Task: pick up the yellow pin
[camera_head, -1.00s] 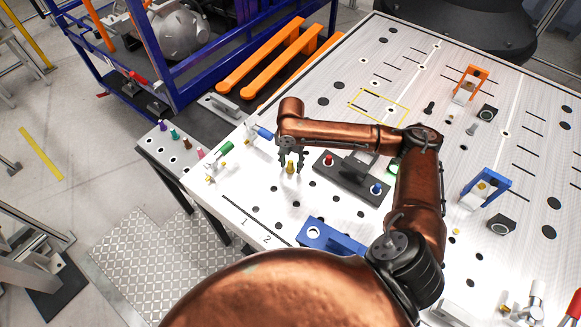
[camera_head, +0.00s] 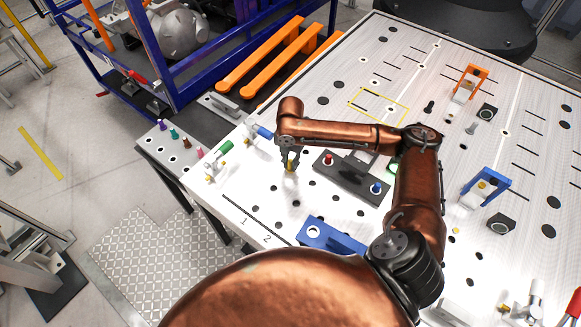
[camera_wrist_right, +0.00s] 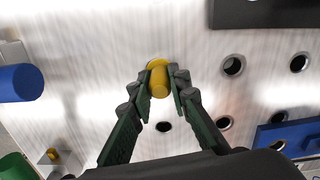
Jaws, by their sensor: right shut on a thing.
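The yellow pin (camera_head: 290,167) stands on the perforated white table top, partly hidden by the fingers in the head view. In the right wrist view the yellow pin (camera_wrist_right: 159,80) sits between the two fingertips. My right gripper (camera_head: 289,165) points down and is shut on the yellow pin; the fingers touch it from both sides in the wrist view (camera_wrist_right: 160,85). Whether the pin is clear of the table I cannot tell. My left gripper is not in view.
A dark block (camera_head: 350,180) with a red and a blue knob lies just right of the gripper. A blue-handled clamp (camera_head: 262,132) and a green-handled clamp (camera_head: 219,155) stand to the left. A blue block (camera_head: 330,238) lies in front. Several small coloured pins stand on the grey side ledge.

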